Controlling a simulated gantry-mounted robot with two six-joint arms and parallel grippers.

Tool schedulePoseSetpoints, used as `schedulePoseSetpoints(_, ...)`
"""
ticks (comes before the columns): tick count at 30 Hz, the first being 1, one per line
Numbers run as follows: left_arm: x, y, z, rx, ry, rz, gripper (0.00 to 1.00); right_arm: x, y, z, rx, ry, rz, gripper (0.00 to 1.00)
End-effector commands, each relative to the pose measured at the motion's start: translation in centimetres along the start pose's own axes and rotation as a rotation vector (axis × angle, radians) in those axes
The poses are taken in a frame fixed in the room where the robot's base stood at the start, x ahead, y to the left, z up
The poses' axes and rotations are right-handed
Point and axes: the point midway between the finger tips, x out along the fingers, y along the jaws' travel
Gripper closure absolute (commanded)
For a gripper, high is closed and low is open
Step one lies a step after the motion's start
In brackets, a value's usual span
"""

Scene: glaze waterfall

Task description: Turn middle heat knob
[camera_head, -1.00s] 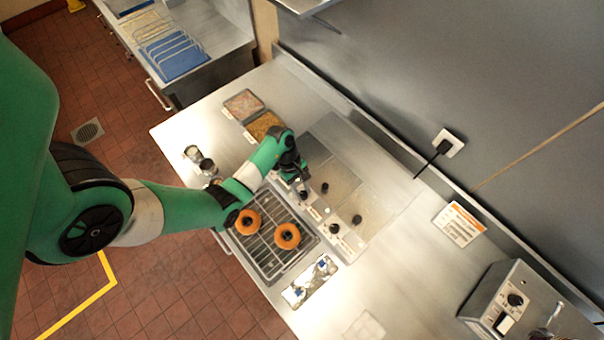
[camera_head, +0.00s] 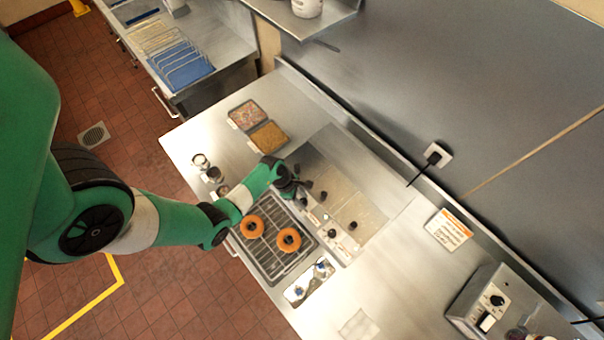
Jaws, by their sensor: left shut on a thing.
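My left gripper (camera_head: 301,196) reaches over the steel counter to the front control strip of the warmer (camera_head: 342,248). Its jaws are shut on a small dark knob (camera_head: 304,202), which looks like the middle heat knob and is partly covered by the fingers. Another dark knob (camera_head: 332,233) stands to its lower right on the same strip, apart from the gripper. The spot further up-left on the strip is hidden by my wrist. The fine angle of the held knob is too small to tell. My right gripper is out of view.
Two dark lid handles (camera_head: 323,196) (camera_head: 353,225) stand on the well lids close by. A wire rack (camera_head: 268,262) with two orange-brown rings (camera_head: 288,239) lies in front. Small metal cups (camera_head: 201,161) and two food trays (camera_head: 268,138) are to the left. A control box (camera_head: 492,300) stands right.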

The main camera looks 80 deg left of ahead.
Motion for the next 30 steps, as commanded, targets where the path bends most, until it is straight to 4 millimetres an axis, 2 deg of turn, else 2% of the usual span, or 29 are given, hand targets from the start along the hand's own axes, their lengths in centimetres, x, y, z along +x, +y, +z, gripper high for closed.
schedulePoseSetpoints(10,-0.11,-0.13,0.11,-0.125,-0.001,0.05,1.0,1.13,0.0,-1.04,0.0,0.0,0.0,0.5)
schedulePoseSetpoints(24,0.01,-0.09,0.06,-0.142,-0.001,0.059,1.0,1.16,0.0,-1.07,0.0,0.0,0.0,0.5)
schedulePoseSetpoints(25,0.01,-0.09,0.06,-0.142,-0.001,0.059,0.6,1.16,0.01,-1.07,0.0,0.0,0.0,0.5)
schedulePoseSetpoints(30,0.02,-0.09,0.04,-0.141,-0.001,0.059,0.32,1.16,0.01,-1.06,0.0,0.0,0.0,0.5)
